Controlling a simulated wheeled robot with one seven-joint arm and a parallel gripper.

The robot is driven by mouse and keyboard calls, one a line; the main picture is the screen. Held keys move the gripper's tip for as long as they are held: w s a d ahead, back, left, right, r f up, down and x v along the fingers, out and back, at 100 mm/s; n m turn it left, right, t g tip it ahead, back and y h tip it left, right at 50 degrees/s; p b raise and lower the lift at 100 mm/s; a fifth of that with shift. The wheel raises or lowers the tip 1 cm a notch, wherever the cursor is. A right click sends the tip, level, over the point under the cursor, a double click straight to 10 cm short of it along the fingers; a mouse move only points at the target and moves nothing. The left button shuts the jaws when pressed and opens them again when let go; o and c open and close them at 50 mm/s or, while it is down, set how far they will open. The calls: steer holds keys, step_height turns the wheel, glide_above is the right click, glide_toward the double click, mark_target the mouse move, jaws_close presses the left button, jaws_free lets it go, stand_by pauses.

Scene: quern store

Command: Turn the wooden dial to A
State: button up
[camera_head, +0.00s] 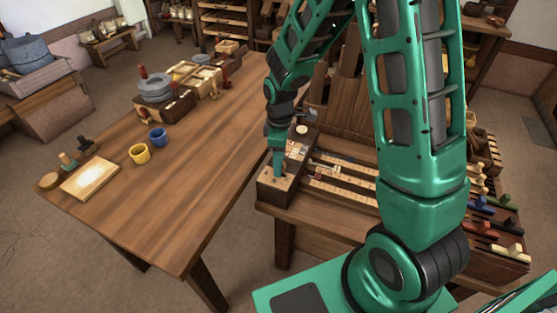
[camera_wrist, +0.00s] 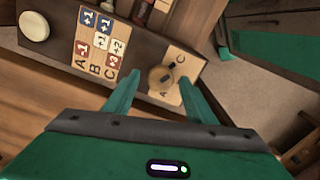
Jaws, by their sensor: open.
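The wooden dial (camera_wrist: 163,79) is a round light-wood knob with dark marks on top. It sits on a pale plate (camera_wrist: 186,61) at the end of the dark box. A letter C shows on the plate at the upper right, and another letter, seemingly A, shows at the dial's lower left. I cannot tell for sure which letter the dial points to. My gripper (camera_wrist: 159,76) is open, with one finger on each side of the dial; contact cannot be told. In the head view my gripper (camera_head: 278,168) points down over the box's near end and hides the dial.
A chart (camera_wrist: 98,47) with letters A, B, C and red and blue number tiles lies beside the dial. A round cream knob (camera_wrist: 34,26) is farther left.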

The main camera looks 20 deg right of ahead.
steer(key=c, duration=1)
steer(key=shift+c, duration=0.2)
